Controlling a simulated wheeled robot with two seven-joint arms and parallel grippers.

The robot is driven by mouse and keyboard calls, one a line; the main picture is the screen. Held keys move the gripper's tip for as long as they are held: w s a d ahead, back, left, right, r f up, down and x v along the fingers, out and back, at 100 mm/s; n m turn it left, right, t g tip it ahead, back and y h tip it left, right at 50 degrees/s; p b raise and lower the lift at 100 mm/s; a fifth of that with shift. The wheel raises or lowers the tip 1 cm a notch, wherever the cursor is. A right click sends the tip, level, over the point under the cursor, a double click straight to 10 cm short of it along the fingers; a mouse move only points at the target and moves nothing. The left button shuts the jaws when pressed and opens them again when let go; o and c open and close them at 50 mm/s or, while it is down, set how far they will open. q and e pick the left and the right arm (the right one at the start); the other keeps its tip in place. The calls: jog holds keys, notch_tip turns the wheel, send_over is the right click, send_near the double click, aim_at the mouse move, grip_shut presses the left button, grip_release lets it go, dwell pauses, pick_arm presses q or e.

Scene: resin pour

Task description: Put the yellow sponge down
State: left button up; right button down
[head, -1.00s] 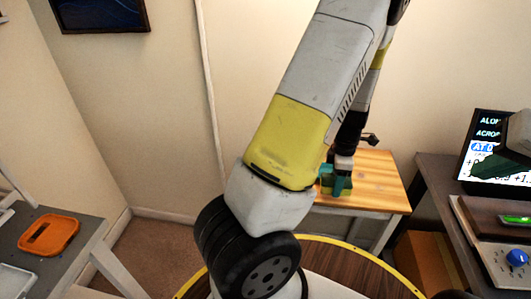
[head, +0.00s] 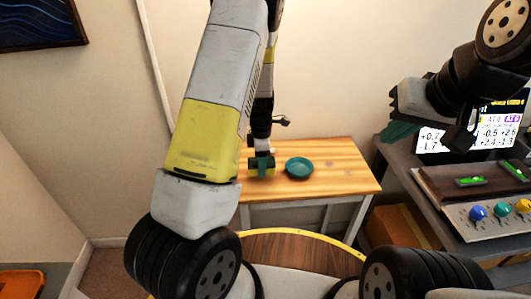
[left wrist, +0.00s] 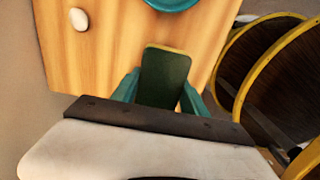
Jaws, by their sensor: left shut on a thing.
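My left gripper (head: 262,166) is shut on the sponge, over the left part of the small wooden table (head: 340,181). In the left wrist view the sponge (left wrist: 165,78) shows a dark green face and a thin yellow edge, held between the two teal fingers (left wrist: 156,92). I cannot tell whether the sponge touches the table top. My right gripper (head: 400,131) is at the right, in front of the grey bench; its teal fingers are partly hidden by its own arm.
A teal dish (head: 299,167) stands on the table just right of the sponge. A small white rounded thing (left wrist: 78,19) lies on the table in the wrist view. A control panel (head: 490,215) and screen stand right.

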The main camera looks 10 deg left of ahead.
pick_arm(q)
jog(key=shift+w+a+f, duration=0.2)
jog(key=shift+w+a, duration=0.6)
jog(key=shift+w, duration=0.05)
jog(key=shift+f, duration=1.65)
jog(key=shift+f, duration=0.1)
jog(key=o, duration=1.6)
